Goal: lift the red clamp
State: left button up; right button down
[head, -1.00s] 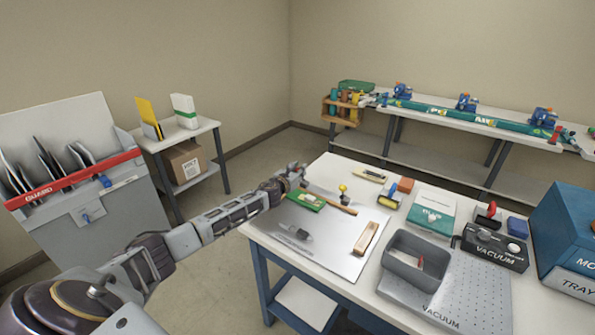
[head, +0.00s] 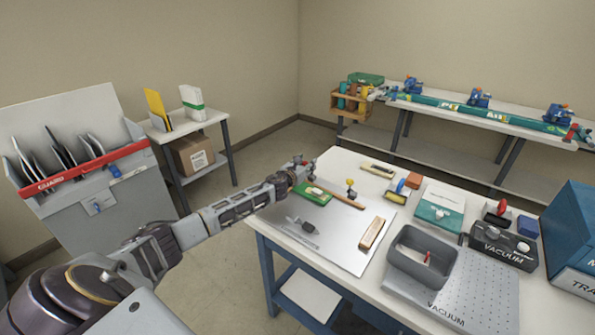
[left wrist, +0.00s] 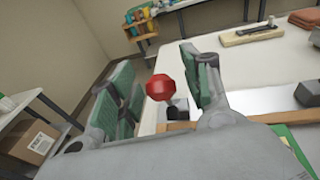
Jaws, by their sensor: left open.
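In the left wrist view a round red knob on a short dark stem (left wrist: 160,87), which looks like the red clamp, stands between my left gripper's fingers. My left gripper (left wrist: 163,84) is open, with one green-padded finger on each side of the knob. I cannot tell whether either finger touches it. In the head view my left gripper (head: 302,171) is at the far left corner of the white work table (head: 345,158). The clamp is mostly hidden there by the gripper. My right gripper is not in view.
A green card (head: 314,195), a brown wooden strip (head: 343,197) and a yellow-knobbed clamp (head: 351,186) lie close to my left gripper. A wooden block (head: 372,233) and a grey bin (head: 421,263) stand nearer the front. The grey sheet's middle (head: 340,225) is mostly clear.

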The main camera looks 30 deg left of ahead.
pick_arm(q)
jog(key=s+r, duration=0.1)
jog(key=s, duration=1)
jog(key=shift+s+d+r, duration=0.2)
jog(key=shift+d+r, duration=0.15)
jog(key=shift+d, duration=0.1)
dwell(0.9)
